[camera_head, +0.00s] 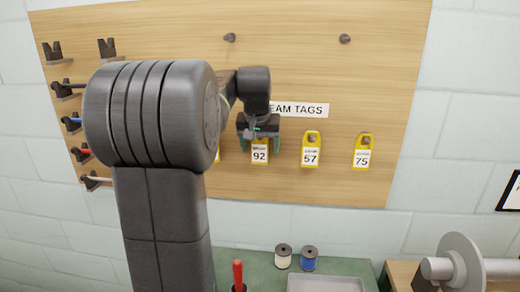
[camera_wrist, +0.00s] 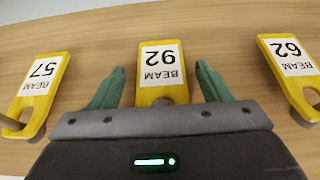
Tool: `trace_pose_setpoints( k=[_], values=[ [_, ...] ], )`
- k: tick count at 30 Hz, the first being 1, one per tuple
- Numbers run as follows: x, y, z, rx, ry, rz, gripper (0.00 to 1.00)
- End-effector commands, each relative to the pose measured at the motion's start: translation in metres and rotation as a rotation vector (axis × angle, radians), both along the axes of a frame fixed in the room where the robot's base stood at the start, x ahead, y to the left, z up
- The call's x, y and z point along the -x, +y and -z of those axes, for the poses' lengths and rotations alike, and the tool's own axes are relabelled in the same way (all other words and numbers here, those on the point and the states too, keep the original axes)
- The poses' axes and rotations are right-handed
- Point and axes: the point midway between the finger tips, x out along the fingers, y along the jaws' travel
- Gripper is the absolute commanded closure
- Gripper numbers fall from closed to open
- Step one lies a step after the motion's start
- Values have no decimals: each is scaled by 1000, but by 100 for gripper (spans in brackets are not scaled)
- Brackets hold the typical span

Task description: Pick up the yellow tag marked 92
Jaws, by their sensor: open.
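The yellow tag marked 92 (camera_head: 260,151) hangs on the wooden board, below a sign reading "EAM TAGS" in the part that shows. In the wrist view the same tag (camera_wrist: 162,52) appears upside down, between my two green fingers. My gripper (camera_wrist: 160,82) is open, with one finger on each side of the tag and a visible gap to each. In the head view my gripper (camera_head: 261,140) is in front of the tag's upper part and hides its top. I cannot tell how far the fingertips are from the board.
Yellow tags 57 (camera_head: 310,149) and 75 (camera_head: 362,152) hang to the right. Tag 62 (camera_wrist: 291,68) hangs on the other side of 92, mostly hidden by my arm in the head view. Two bare pegs are above. Spools (camera_head: 309,258) stand on the green surface below.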

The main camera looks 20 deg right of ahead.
Motion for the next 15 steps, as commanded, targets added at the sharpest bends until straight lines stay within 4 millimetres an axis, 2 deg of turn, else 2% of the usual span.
trace_pose_setpoints(
  k=[5,8,12,13,15],
  values=[
    [0,0,0,0,0,0,29],
    [0,0,0,0,0,0,45],
    [0,0,0,0,0,0,72],
    [0,0,0,0,0,0,76],
    [0,0,0,0,0,0,77]
  ],
)
